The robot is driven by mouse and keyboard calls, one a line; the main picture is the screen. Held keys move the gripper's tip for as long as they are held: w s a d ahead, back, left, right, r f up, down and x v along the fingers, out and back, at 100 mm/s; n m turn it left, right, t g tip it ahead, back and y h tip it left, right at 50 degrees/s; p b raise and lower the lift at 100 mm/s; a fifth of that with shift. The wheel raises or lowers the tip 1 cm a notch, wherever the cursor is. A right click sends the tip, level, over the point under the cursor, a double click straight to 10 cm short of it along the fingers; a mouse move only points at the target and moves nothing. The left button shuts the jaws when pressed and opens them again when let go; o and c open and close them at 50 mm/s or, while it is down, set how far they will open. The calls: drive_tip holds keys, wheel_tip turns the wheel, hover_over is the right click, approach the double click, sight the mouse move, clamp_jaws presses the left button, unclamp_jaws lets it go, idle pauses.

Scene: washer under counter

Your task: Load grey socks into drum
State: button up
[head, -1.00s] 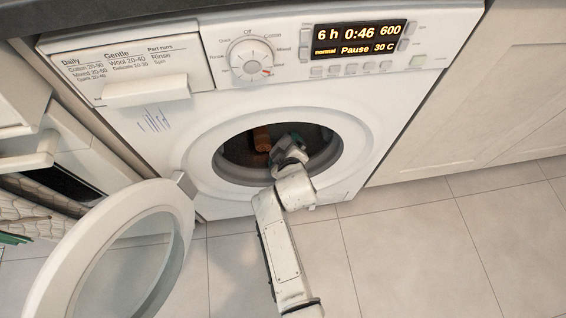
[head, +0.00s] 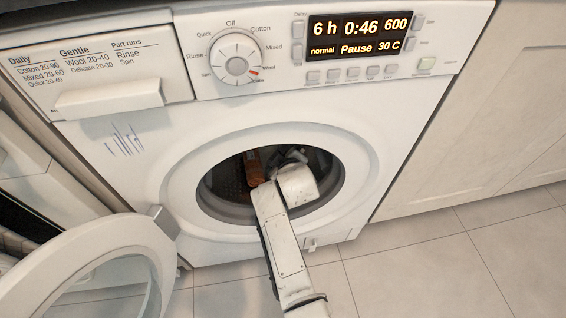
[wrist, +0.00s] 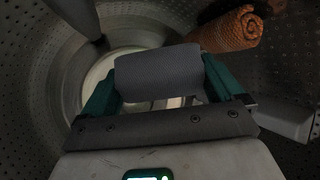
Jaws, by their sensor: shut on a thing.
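My gripper (wrist: 160,90) is inside the washer drum (wrist: 45,85) and shut on a rolled grey bundle, the grey socks (wrist: 158,72). The bundle lies across between the two green fingers, off the drum wall as far as I can tell. In the head view my arm passes through the round opening of the washer, and the drum interior (head: 225,180) is dark. The socks cannot be made out in the head view, hidden by the wrist and shadow.
A rolled orange-brown textured cloth (wrist: 232,28) is in the drum, also seen in the head view (head: 254,168). A drum paddle (wrist: 285,118) juts in at right. The open round door (head: 85,262) stands at left. The display panel (head: 359,36) reads Pause.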

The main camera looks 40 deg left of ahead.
drive_tip(key=o, duration=0.8)
drive_tip(key=shift+c, duration=0.2)
drive_tip(key=p+v, duration=0.7)
drive_tip(key=v, duration=0.3)
drive_tip(key=shift+s+d+r+p, duration=0.2)
drive_tip(key=shift+s+r+p, duration=0.05)
drive_tip(key=shift+p, duration=0.1)
drive_tip(key=shift+d, duration=0.1)
